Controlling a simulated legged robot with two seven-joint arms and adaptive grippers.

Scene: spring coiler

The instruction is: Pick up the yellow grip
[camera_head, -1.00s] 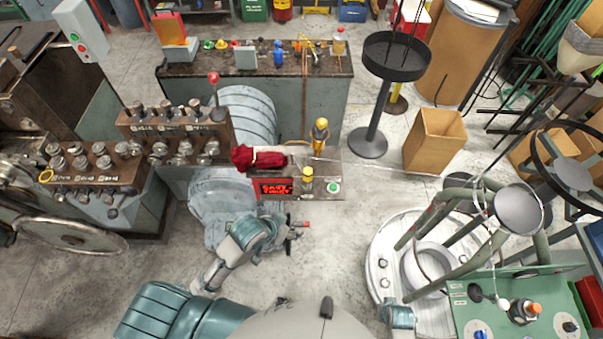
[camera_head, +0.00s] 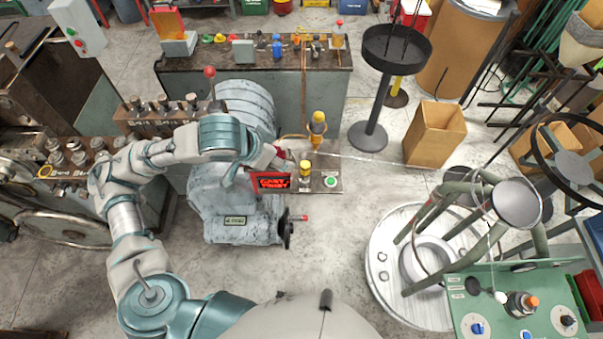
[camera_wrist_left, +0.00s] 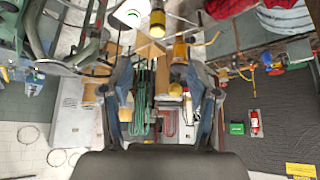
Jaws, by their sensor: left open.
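The yellow grip (camera_head: 318,123) stands upright at the back of the machine's small worktop (camera_head: 325,180). A shorter yellow knob (camera_head: 304,169) sits in front of it. My left gripper (camera_head: 275,158) is just left of both, partly hidden by its own wrist. In the left wrist view my open gripper (camera_wrist_left: 164,88) has its two fingers spread with nothing held. The yellow grip (camera_wrist_left: 180,52) shows between and beyond the fingers, apart from them. The yellow knob (camera_wrist_left: 157,22) shows above it there. My right gripper is not in view.
A thin wire runs right from the worktop. A black round stand (camera_head: 368,137) is behind right.

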